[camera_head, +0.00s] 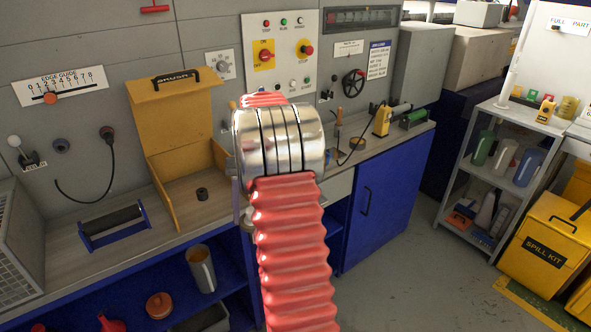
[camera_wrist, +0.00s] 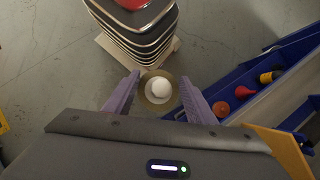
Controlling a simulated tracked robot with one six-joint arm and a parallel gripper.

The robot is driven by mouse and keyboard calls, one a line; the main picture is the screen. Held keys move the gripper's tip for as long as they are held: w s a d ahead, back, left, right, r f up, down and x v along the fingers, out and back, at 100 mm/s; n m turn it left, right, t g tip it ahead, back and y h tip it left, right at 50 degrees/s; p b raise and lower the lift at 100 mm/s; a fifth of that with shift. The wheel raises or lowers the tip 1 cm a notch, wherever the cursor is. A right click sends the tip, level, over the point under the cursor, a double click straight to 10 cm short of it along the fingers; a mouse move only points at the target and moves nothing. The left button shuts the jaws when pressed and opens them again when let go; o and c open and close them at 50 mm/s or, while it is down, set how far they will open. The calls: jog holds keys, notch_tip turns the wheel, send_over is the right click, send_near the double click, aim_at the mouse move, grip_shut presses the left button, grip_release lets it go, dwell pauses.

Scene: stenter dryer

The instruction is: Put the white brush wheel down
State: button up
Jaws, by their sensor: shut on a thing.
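My gripper (camera_wrist: 160,84) shows in the wrist view as two purple fingers, shut on the white brush wheel (camera_wrist: 159,88). The wheel appears as a white round middle with a tan ring around it, between the fingertips. Beyond it is grey floor, with the blue shelf unit to the right. In the head view my red arm hides most of the gripper and the wheel.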

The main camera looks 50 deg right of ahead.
jog(key=w+a+f+n+g+h, duration=0.1)
jog(key=w+a+n, duration=0.1)
jog(key=w+a, duration=0.1)
jog(key=w+a+f+n+g+h, duration=0.1)
jog(key=w+a+n, duration=0.1)
jog(key=w+a, duration=0.2)
jog(key=w+a+f+n+h, duration=0.1)
jog(key=w+a+f+n, duration=0.1)
jog(key=a, duration=0.4)
jog(key=shift+w+a+f+n+g, duration=0.15)
jog(key=shift+w+n+g, duration=0.1)
jog(key=shift+w, duration=0.35)
jog(key=shift+w+a+r+n+g, duration=0.15)
jog(key=shift+w+n, duration=0.1)
jog(key=shift+w, duration=0.35)
jog(key=w+a+f+n, duration=0.1)
jog(key=a, duration=0.4)
jog(key=w+a+f+n+h, duration=0.1)
jog(key=a+f+n, duration=0.1)
jog(key=a, duration=0.4)
jog(key=w+a+f+n+h, duration=0.1)
jog(key=w+a+f, duration=0.1)
jog(key=a, duration=0.3)
jog(key=shift+a+f, duration=0.1)
jog(key=shift+a, duration=0.15)
jog(key=shift+a, duration=0.1)
